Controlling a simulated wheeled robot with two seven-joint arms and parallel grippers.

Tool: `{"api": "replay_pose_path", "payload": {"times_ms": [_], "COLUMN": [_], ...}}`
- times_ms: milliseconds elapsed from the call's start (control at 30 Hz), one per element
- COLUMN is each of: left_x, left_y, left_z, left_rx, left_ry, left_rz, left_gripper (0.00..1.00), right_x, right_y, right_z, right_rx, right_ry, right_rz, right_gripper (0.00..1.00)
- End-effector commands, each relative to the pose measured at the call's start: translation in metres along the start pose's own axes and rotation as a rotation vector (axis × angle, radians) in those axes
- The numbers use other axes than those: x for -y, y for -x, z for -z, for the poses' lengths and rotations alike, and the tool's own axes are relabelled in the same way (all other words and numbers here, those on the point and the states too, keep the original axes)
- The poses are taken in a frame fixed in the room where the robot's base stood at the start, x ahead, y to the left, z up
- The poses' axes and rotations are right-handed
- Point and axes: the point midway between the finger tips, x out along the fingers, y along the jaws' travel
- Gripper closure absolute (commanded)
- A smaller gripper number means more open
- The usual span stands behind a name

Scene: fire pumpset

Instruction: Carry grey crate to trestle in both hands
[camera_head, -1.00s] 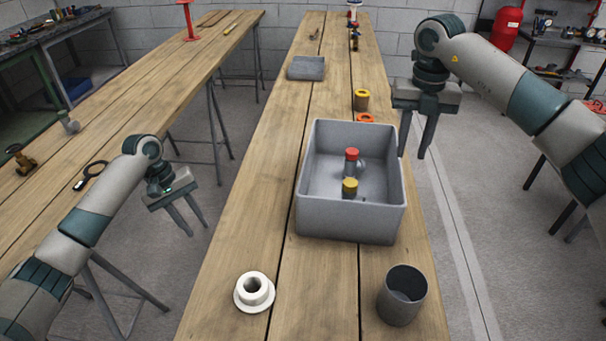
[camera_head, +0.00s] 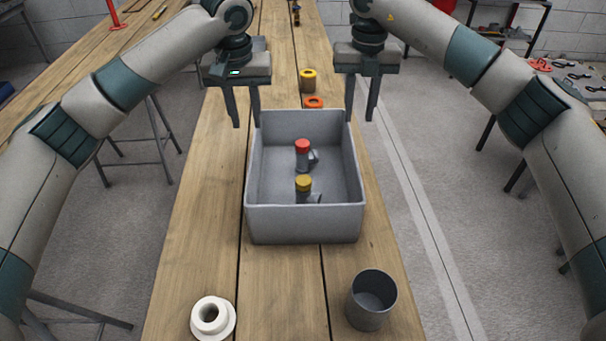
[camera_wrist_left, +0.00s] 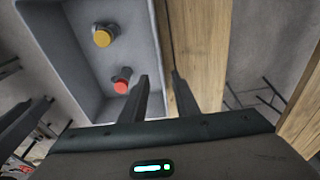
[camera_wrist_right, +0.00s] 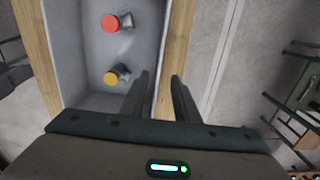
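The grey crate (camera_head: 304,225) stands upright on the plank-topped trestle table (camera_head: 200,240). Inside it are a red-capped fitting (camera_head: 303,153) and a yellow-capped fitting (camera_head: 304,188). My left gripper (camera_head: 247,123) is open, fingers pointing down at the crate's far left rim. My right gripper (camera_head: 360,120) is open likewise at the far right rim. In both wrist views, a crate side wall appears between the spread fingers of the left gripper (camera_wrist_left: 163,92) and right gripper (camera_wrist_right: 157,92). Neither is closed on it; whether the fingers reach below the rim is unclear.
A white flanged bushing (camera_head: 212,318) and a dark grey cup (camera_head: 371,300) stand in front of the crate. An orange ring (camera_head: 314,102) and a yellow-topped cylinder (camera_head: 308,80) are behind it. A second plank table (camera_head: 60,75) lies to the left across a floor gap.

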Motion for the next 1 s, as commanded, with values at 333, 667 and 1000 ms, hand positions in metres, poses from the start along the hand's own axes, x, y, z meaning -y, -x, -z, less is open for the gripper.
{"api": "replay_pose_path", "payload": {"times_ms": [333,667,1000], "left_x": [0.000,0.001,0.001], "left_y": [-0.001,-0.025,-0.078], "left_z": [0.000,0.000,0.000], "left_rx": [0.001,0.002,0.003], "left_ry": [0.001,0.002,0.003], "left_rz": [-0.001,-0.001,0.000], "left_gripper": [0.72,0.72,0.72], "right_x": [0.000,0.000,0.000], "right_y": [-0.001,-0.025,-0.078], "right_z": [0.000,0.000,0.001], "right_rx": [0.000,-0.002,-0.003], "right_ry": [0.000,0.000,-0.001], "right_rz": [0.000,0.001,0.000], "right_gripper": [0.72,0.72,0.72]}}
